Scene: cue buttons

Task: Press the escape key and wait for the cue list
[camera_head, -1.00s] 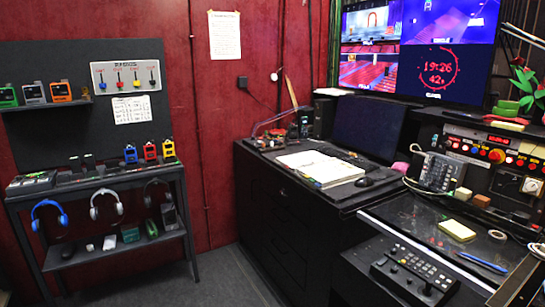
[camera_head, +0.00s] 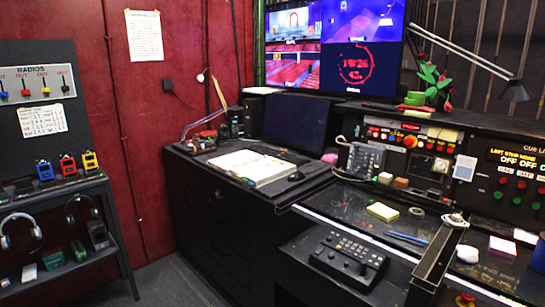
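No escape key can be picked out in the head view. A black control console (camera_head: 348,257) with small buttons lies on the lower desk front. A panel at the right edge (camera_head: 510,175) has cut-off lettering starting "CUE LI", lit "OFF" words, and red and green buttons. A dark, blank monitor (camera_head: 297,125) stands at the back of the desk. A large wall screen (camera_head: 335,50) shows several stage pictures and a red clock. Neither of my grippers is in view.
An open book (camera_head: 255,168) lies on the black cabinet (camera_head: 215,225). A yellow pad (camera_head: 382,211), blue pens (camera_head: 407,238) and a phone-like keypad unit (camera_head: 365,160) are on the desk. A desk lamp (camera_head: 514,92) reaches over the right panel. Open floor (camera_head: 165,285) shows at lower left.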

